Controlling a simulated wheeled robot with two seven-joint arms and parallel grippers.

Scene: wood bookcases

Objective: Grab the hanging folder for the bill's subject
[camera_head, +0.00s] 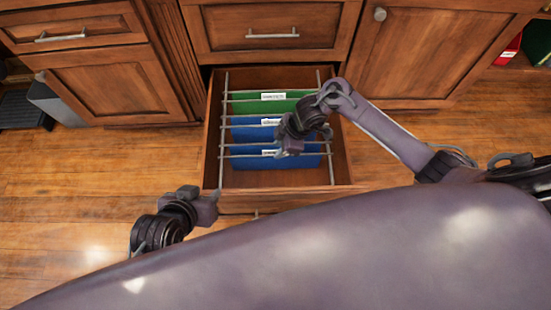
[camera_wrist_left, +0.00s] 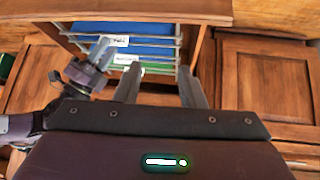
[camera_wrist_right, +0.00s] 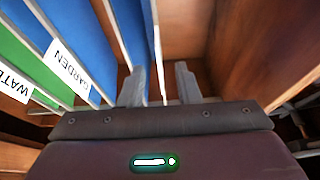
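An open wooden drawer (camera_head: 213,170) holds hanging folders: a green one (camera_head: 245,107) at the back, a blue one (camera_head: 245,133) in the middle and a blue one (camera_head: 240,163) at the front, each with a white label. In the right wrist view the green folder's label shows "WATE…" and a blue folder's reads "GARDEN" (camera_wrist_right: 68,70). My right gripper (camera_wrist_right: 160,85) is open, low over the drawer's right part, with a blue folder's edge (camera_wrist_right: 152,45) appearing between its fingers. My left gripper (camera_wrist_left: 160,88) is open and empty near the drawer's front left. No bill is visible.
Metal rails (camera_head: 225,130) cross the drawer. Closed cabinet doors (camera_head: 430,50) and a closed drawer (camera_head: 270,25) stand behind. A grey bin (camera_head: 52,100) is at the left.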

